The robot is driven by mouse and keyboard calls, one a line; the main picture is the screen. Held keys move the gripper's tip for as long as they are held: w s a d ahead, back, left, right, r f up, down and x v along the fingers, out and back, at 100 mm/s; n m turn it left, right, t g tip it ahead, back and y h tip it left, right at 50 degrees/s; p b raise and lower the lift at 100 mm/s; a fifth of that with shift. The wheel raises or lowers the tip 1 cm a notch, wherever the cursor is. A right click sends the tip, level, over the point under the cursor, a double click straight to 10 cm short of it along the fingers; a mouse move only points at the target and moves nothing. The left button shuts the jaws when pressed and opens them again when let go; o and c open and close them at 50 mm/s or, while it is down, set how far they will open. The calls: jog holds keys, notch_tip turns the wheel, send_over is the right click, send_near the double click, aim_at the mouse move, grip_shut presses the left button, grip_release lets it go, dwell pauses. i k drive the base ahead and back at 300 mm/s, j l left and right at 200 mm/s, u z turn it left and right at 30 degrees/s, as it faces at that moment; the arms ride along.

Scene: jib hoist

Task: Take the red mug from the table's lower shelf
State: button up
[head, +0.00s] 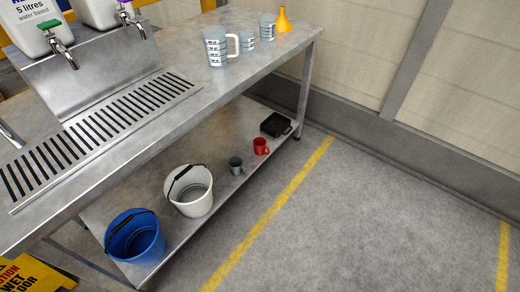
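The red mug (261,146) stands upright on the metal table's lower shelf (222,172), near the shelf's front edge towards its far right end. Its handle seems to be on its right side. The table top (185,110) overhangs the shelf from above. My gripper is not in view.
A white bucket (189,205) and a blue bucket (130,240) stand on the shelf's left part. Measuring jugs (216,57) and an orange funnel (284,19) stand on top. A table leg (305,80) is at the right end. The floor (345,225) in front is clear.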

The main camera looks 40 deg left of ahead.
aim_at(259, 143)
jog(key=i+j+u, duration=0.15)
jog(key=i+j, duration=0.2)
jog(key=i+j+u, duration=0.1)
jog(key=i+j, duration=0.15)
jog(key=i, duration=0.25)
jog(key=i+j+u, duration=0.15)
jog(key=i, duration=0.3)
jog(key=i+j+u, duration=0.15)
jog(key=i+j, duration=0.15)
jog(key=i, duration=0.15)
jog(key=i+j+u, duration=0.1)
jog(key=i, duration=0.35)
